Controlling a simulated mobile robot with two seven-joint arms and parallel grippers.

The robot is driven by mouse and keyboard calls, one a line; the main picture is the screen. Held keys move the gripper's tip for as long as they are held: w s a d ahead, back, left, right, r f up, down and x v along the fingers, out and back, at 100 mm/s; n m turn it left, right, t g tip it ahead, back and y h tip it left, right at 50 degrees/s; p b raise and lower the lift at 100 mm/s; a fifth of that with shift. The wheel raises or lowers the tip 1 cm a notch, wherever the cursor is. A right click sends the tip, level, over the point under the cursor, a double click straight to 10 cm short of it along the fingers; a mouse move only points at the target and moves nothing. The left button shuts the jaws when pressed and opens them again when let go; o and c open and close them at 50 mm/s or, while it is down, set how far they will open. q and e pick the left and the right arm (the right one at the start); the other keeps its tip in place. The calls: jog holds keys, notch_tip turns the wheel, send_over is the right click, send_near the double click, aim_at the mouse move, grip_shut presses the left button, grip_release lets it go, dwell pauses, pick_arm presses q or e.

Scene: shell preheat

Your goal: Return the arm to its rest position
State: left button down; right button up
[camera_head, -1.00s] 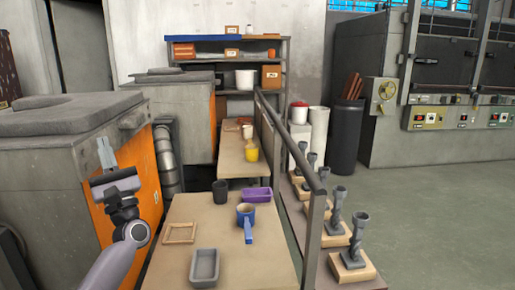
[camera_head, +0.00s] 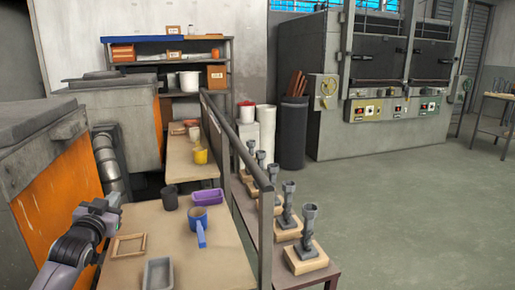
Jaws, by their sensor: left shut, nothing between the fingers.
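My left arm comes in at the lower left, with its grey and purple links bent. My left gripper (camera_head: 114,202) is at its end, shut and empty, beside the left edge of the near table (camera_head: 225,262). It appears short of the table's things and holds none of them. The fingertips are small and partly hidden by the gripper's own body. My right gripper is not in view.
The near table holds a wooden frame (camera_head: 129,245), a grey tray (camera_head: 158,274), a dark cup (camera_head: 170,199), a purple tray (camera_head: 207,197) and a blue pot (camera_head: 198,217). A metal rail (camera_head: 240,150) runs along its right side. Open floor (camera_head: 420,200) lies right.

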pick_arm(q)
jog(key=s+d+f+g+h, duration=0.1)
jog(key=s+d+f, duration=0.2)
jog(key=s+f, duration=0.3)
jog(key=s+d+f+m+g, duration=0.1)
jog(key=s+d+f, duration=0.2)
jog(key=f, duration=0.4)
jog(key=s+d+f+g+h, duration=0.1)
jog(key=s+d+f+g, duration=0.15)
jog(key=s+f, duration=0.35)
jog(key=s+d+f+g, duration=0.1)
jog(key=s+d+f, duration=0.1)
jog(key=s, duration=0.5)
jog(key=s+d+f+g+h, duration=0.1)
jog(key=s+d+f, duration=0.2)
jog(key=s+f, duration=0.2)
jog(key=s+d+f+g, duration=0.1)
jog(key=s+d+f, duration=0.2)
jog(key=s, duration=0.8)
jog(key=shift+d+f+n+h, duration=0.2)
jog(key=shift+f+n+h, duration=0.2)
jog(key=shift+f, duration=0.1)
jog(key=shift+s+a, duration=0.15)
